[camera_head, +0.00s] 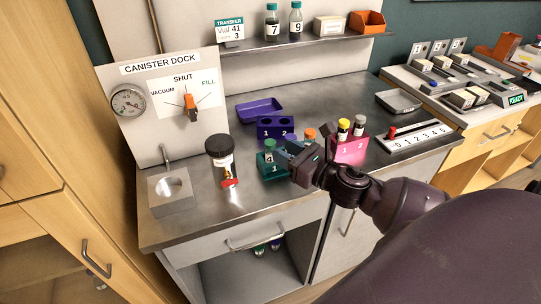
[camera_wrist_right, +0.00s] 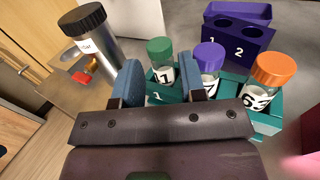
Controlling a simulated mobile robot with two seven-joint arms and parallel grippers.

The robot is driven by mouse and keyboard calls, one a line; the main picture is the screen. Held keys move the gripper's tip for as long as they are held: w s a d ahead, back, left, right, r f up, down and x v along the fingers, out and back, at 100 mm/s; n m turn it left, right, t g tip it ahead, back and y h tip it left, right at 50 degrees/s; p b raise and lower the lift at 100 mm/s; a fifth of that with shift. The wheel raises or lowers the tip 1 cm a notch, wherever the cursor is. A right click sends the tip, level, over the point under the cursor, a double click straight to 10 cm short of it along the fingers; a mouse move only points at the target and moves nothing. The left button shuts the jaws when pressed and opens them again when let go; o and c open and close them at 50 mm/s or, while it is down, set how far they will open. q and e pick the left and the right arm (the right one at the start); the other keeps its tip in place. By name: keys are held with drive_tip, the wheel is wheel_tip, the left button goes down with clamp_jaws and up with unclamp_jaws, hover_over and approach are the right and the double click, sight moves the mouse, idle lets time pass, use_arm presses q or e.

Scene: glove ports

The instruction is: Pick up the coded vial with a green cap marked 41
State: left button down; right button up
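The green-capped vial (camera_wrist_right: 159,48) stands in a teal rack (camera_wrist_right: 268,122); its label is partly hidden and its last digit reads 1. In the head view the green cap (camera_head: 270,144) shows at the rack's left end, left of my right gripper (camera_head: 288,148). In the right wrist view my right gripper (camera_wrist_right: 160,76) is open, with its two blue fingers apart and the green-capped vial seen between them; I cannot tell whether they touch it. A purple-capped vial (camera_wrist_right: 209,57) and an orange-capped vial (camera_wrist_right: 272,70) stand in the same rack. My left gripper is not in view.
A purple rack (camera_head: 275,132) stands empty behind. A pink rack (camera_head: 349,154) with yellow- and grey-capped vials is to the right. A black-capped canister (camera_head: 220,152) stands to the left. The sign (camera_head: 229,29) on the shelf reads vial 41, 3.

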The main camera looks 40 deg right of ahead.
sight(273, 144)
drive_tip(key=shift+x, duration=2.1)
drive_tip(key=shift+f, duration=0.1)
drive_tip(key=shift+c, duration=0.2)
drive_tip(key=c, duration=0.5)
